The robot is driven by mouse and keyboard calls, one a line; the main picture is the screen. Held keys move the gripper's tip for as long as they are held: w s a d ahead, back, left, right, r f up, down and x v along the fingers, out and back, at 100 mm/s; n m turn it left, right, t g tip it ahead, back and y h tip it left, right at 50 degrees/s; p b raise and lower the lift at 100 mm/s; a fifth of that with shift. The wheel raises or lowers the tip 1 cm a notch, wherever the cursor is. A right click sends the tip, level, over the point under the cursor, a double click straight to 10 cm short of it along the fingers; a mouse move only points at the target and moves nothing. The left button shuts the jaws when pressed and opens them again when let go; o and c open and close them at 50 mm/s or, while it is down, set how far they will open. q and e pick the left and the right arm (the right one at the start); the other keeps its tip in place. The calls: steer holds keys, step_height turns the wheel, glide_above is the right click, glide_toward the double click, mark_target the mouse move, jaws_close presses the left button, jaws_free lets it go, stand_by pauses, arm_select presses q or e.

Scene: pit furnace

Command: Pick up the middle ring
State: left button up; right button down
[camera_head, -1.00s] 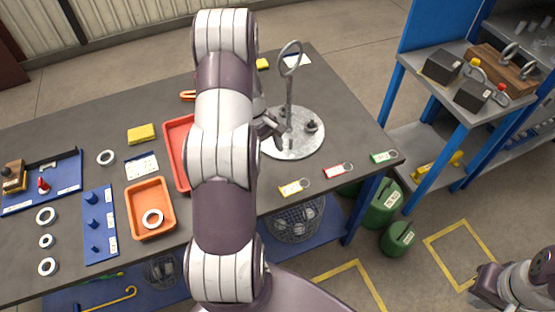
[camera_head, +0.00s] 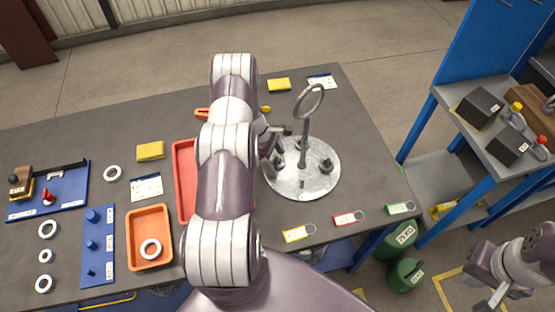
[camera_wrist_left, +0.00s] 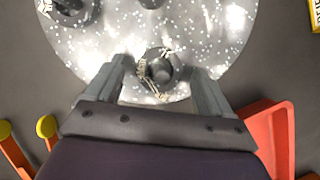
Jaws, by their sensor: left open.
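Several light rings lie on the dark table at the left. Three form a column: an upper ring (camera_head: 48,220), a middle, smaller ring (camera_head: 45,249) and a lower ring (camera_head: 44,276). A blue board with pegs (camera_head: 98,268) lies just right of them. My left gripper (camera_head: 279,146) is far to their right, at the left edge of a round metal plate (camera_head: 318,190) with an upright ring-topped rod (camera_head: 304,140). In the left wrist view its open fingers (camera_wrist_left: 162,75) stand either side of a dark knob (camera_wrist_left: 158,70). My right gripper (camera_head: 493,290) is at the lower right, partly cut off.
An orange tray (camera_head: 136,215) holds another ring (camera_head: 150,242). A red tray (camera_head: 186,152) is partly behind my left arm. Yellow, red and green tags (camera_head: 345,218) lie along the front edge. A shelf (camera_head: 470,115) stands at the right.

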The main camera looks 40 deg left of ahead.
arm_select(q)
steer(key=shift+w+f, duration=0.1)
steer(key=c, duration=1)
steer(key=shift+c, duration=1.2)
